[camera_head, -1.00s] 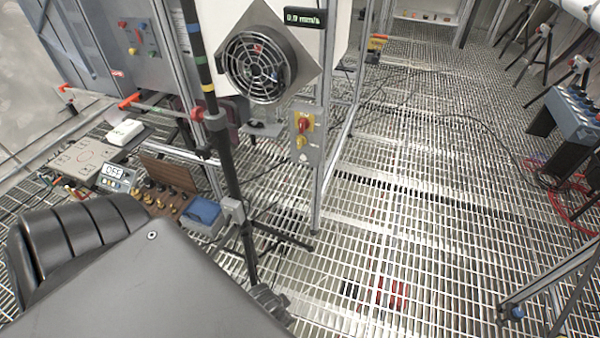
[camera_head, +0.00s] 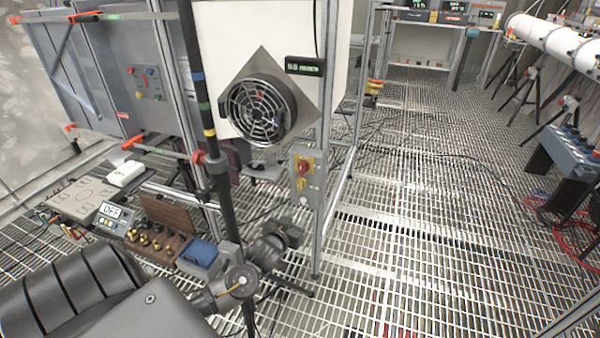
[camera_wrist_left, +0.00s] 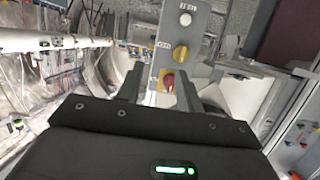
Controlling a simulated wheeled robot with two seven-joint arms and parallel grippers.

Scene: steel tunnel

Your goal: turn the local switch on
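A grey switch box (camera_head: 307,178) is fixed to an upright metal post. It carries a red knob (camera_head: 304,168) on a yellow plate and a yellow knob (camera_head: 301,184) below it. In the left wrist view the box appears upside down, with the red knob (camera_wrist_left: 168,82), the yellow knob (camera_wrist_left: 180,53) and a pale button (camera_wrist_left: 185,19). I cannot read which knob is the local switch. My left gripper (camera_head: 285,235) is below and in front of the box. In the wrist view its two fingers (camera_wrist_left: 160,80) stand apart with nothing held. My right gripper is out of view.
A round fan (camera_head: 258,110) and small display (camera_head: 305,66) sit above the box. A dark pole (camera_head: 195,75) stands left of it. A blue-topped box (camera_head: 202,252) and terminal board (camera_head: 163,240) lie lower left. Grated floor is open to the right.

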